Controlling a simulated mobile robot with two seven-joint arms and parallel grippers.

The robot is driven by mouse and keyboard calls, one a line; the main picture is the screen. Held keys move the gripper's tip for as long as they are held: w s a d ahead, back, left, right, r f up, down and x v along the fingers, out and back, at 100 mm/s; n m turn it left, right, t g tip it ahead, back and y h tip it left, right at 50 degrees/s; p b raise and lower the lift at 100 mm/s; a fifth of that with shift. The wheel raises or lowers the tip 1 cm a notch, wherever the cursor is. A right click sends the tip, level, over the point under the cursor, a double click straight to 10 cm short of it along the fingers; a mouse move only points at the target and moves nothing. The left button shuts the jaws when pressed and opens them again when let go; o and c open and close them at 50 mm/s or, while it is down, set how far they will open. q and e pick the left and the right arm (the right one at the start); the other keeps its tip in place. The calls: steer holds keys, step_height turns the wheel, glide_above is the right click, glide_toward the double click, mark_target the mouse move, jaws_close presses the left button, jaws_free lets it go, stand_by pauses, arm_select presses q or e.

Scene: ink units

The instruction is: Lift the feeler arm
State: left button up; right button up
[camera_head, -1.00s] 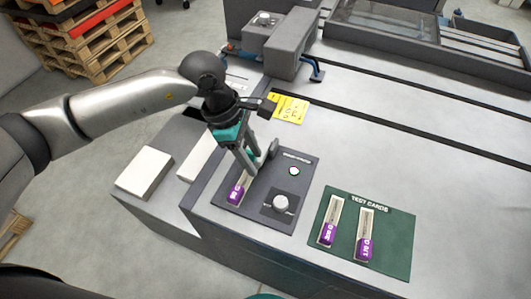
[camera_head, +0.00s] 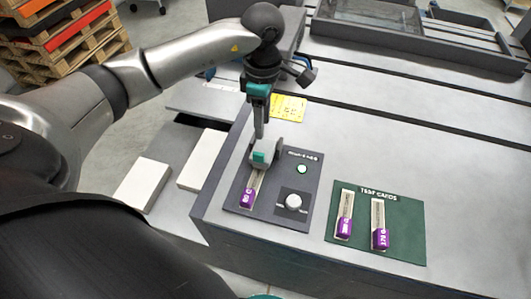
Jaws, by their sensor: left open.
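My left gripper (camera_head: 259,150) hangs over the dark control panel (camera_head: 270,211), fingers pointing down, and is open. A grey, rounded lever-like piece (camera_head: 291,149), which looks like the feeler arm, stands at the panel's back edge close beside the fingers. The fingers partly hide it, so I cannot tell if they touch it. A card with a purple end (camera_head: 247,198) lies in the panel's slot, in front of the gripper. A green-white lamp (camera_head: 302,169) and a pale round knob (camera_head: 293,202) sit to the right.
A green test-card board (camera_head: 408,238) with two purple-ended cards lies right of the panel. A yellow label (camera_head: 291,107) lies behind. White blocks (camera_head: 143,184) stand at left. A grey tray structure (camera_head: 385,35) fills the back. The grey tabletop right of the panel is mostly clear.

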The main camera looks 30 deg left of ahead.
mark_target(263, 154)
arm_select(q)
steer(key=f, duration=1.2)
steer(key=shift+s+d+f+b, duration=0.1)
steer(key=shift+s+b, duration=0.1)
steer(key=shift+b, duration=0.1)
jaws_close()
stand_by(0.8)
